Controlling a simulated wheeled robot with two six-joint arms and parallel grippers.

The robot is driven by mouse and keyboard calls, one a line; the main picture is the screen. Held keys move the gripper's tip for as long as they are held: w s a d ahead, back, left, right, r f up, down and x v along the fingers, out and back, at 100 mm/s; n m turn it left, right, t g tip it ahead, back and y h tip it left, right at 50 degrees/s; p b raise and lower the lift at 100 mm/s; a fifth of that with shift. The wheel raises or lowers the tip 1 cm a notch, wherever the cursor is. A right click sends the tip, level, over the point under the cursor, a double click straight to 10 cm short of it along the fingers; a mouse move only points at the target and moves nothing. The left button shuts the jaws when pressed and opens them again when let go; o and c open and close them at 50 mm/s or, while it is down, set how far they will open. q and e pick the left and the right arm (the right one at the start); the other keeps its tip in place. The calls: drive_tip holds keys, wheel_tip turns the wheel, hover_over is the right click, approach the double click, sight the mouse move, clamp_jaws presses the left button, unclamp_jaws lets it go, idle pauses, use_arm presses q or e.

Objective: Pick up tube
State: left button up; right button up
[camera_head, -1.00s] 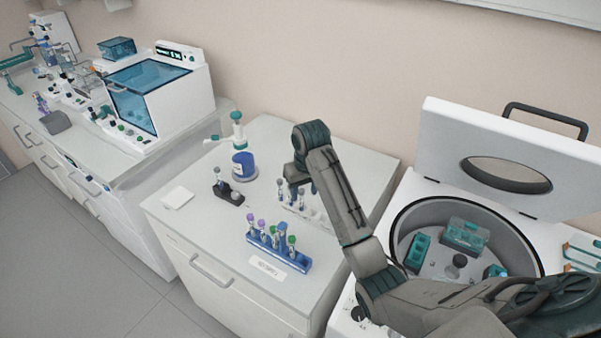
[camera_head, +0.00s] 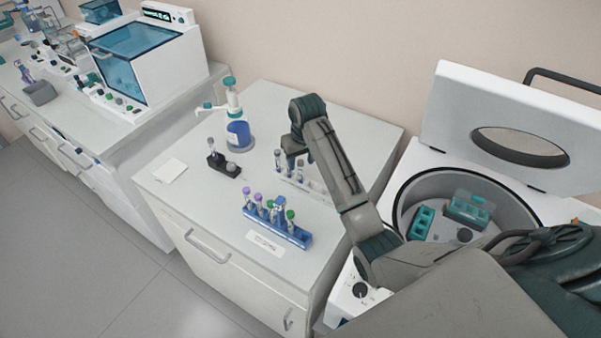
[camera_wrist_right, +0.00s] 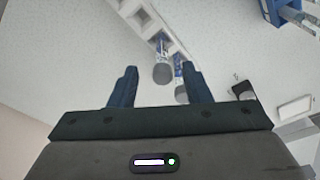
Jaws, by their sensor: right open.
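My right gripper (camera_wrist_right: 160,88) is open above the white rack, seen from behind in the head view (camera_head: 292,158). In the right wrist view, two grey-capped tubes stand in the white rack (camera_wrist_right: 138,14): one tube (camera_wrist_right: 161,62) lies between the fingers' lines, another (camera_wrist_right: 181,80) is close to the right finger. Contact cannot be told. In the head view, tubes (camera_head: 277,160) show beside the gripper, which partly hides the rack (camera_head: 312,184). A blue rack (camera_head: 278,231) holds several tubes with purple and green caps (camera_head: 291,216). My left gripper is not in view.
A small black holder (camera_head: 224,166) with a tube stands left of the white rack. A bottle with blue liquid (camera_head: 239,133) stands behind. The open centrifuge (camera_head: 409,190) is on the right. The counter's front left is clear around a white pad (camera_head: 170,171).

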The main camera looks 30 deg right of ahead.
wheel_tip(320, 180, down, 4)
drive_tip(key=shift+w+a+r+p, duration=0.1)
drive_tip(key=shift+a+r+p, duration=0.05)
drive_tip(key=shift+p, duration=0.8)
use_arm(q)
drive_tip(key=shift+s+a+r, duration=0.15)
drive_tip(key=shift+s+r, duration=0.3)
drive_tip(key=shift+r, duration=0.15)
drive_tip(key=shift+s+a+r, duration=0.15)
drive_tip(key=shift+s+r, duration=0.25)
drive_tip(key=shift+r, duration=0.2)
use_arm(e)
drive_tip(key=c, duration=0.8)
drive_tip(key=shift+c, duration=0.2)
drive_tip(key=shift+w+r+b, duration=0.1)
drive_tip(key=shift+r+b, duration=0.1)
drive_tip(key=shift+b, duration=0.1)
wheel_tip(320, 180, up, 6)
drive_tip(key=b, duration=0.2)
drive_tip(key=shift+r+b, duration=0.2)
drive_tip(key=shift+b, duration=0.2)
drive_tip(key=shift+r+p, duration=0.45)
drive_tip(key=shift+r, duration=0.45)
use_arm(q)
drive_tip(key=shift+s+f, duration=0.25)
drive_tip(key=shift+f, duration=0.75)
use_arm(e)
drive_tip(key=shift+r, duration=0.65)
